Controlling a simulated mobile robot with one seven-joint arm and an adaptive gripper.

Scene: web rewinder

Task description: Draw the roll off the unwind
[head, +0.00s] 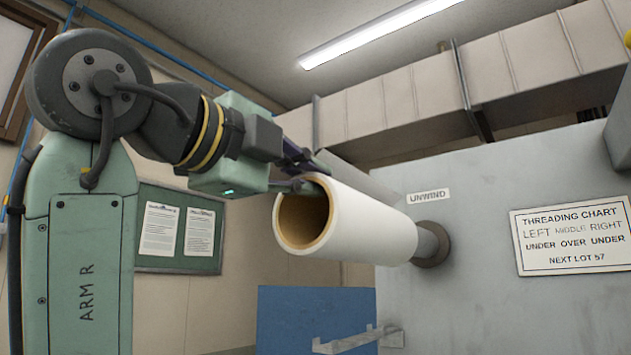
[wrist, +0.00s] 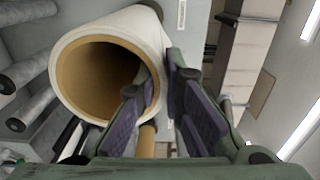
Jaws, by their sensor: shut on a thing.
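The roll (head: 365,222) is white with a tan core and lies level at the unwind, its open end facing away from the grey panel. A short length of grey shaft (head: 430,243) shows between its far end and the panel, under the UNWIND label (head: 428,196). How far the shaft reaches inside is hidden. My gripper (head: 312,178) is shut on the roll's wall at the open end. In the wrist view, one finger of my gripper (wrist: 160,85) is inside the core and the other outside the roll (wrist: 140,22).
A threading chart (head: 572,236) is on the panel (head: 480,300) to the right. A blue panel (head: 310,305) and a metal bracket (head: 355,340) are below the roll. Grey rollers (wrist: 28,75) show at left in the wrist view. A notice board (head: 180,230) hangs behind.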

